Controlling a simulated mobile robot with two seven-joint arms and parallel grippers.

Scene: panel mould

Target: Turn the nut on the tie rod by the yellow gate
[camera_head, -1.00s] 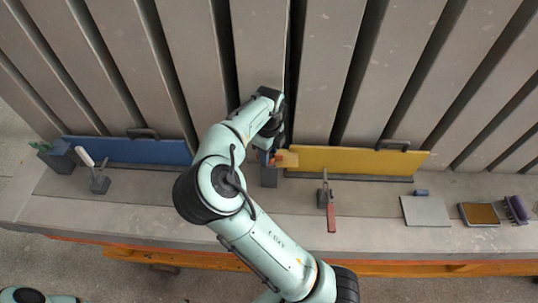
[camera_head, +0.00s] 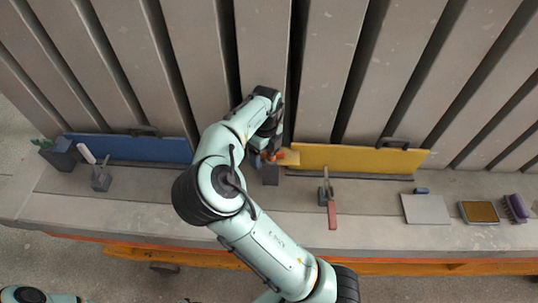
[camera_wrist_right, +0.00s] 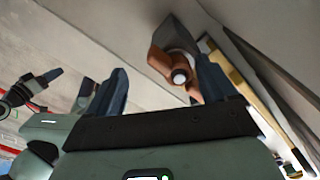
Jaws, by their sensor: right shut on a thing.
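The nut (camera_head: 289,157) is orange-brown with wings, beside the left end of the yellow gate (camera_head: 360,159). In the right wrist view the nut (camera_wrist_right: 162,62) surrounds a round, pale rod end (camera_wrist_right: 180,77), the tip of the tie rod. My right gripper (camera_head: 268,157) is at the nut and shut on it. In the right wrist view its dark fingers (camera_wrist_right: 160,88) stand either side, the right finger close against a wing. The arm hides part of this spot in the head view.
A blue gate (camera_head: 130,149) stands left. A red-handled clamp (camera_head: 329,200) is in front of the yellow gate. A grey plate (camera_head: 425,209), a brown-topped pad (camera_head: 479,212) and a purple brush (camera_head: 516,208) lie right. Ribbed grey panels (camera_head: 325,80) rise behind.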

